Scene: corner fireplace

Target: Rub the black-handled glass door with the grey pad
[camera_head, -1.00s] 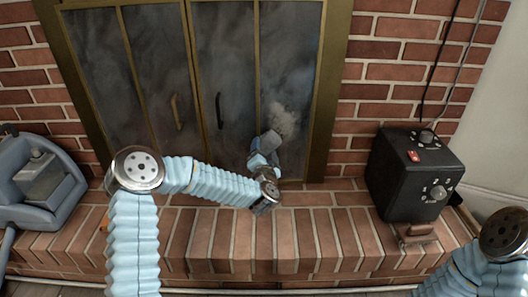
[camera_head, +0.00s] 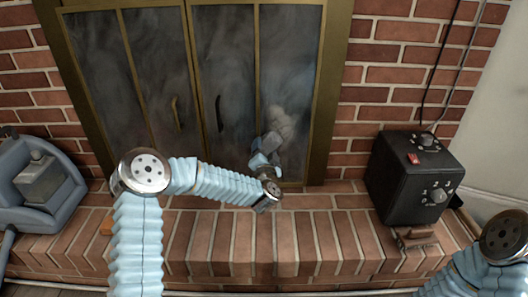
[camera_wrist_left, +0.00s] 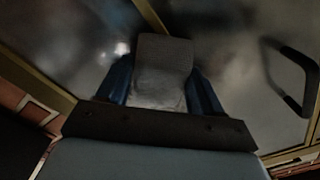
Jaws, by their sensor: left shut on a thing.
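The black-handled glass door (camera_head: 228,60) is the right half of the brass-framed fireplace front, with smoky glass. Its black handle (camera_head: 219,112) is upright near the middle; it also shows at the right of the left wrist view (camera_wrist_left: 290,78). A pale smudge (camera_head: 283,122) marks the door's lower right pane. My left gripper (camera_head: 262,158) is at that pane's lower part, shut on the grey pad (camera_head: 270,142). In the left wrist view the pad (camera_wrist_left: 162,62) sits between blue fingers, facing the glass; I cannot tell whether it touches. My right gripper is out of view.
The left glass door (camera_head: 150,70) has a brass handle (camera_head: 176,112). A black box with dials (camera_head: 405,185) stands right on the brick hearth (camera_head: 310,235). A grey-blue machine (camera_head: 45,195) stands left.

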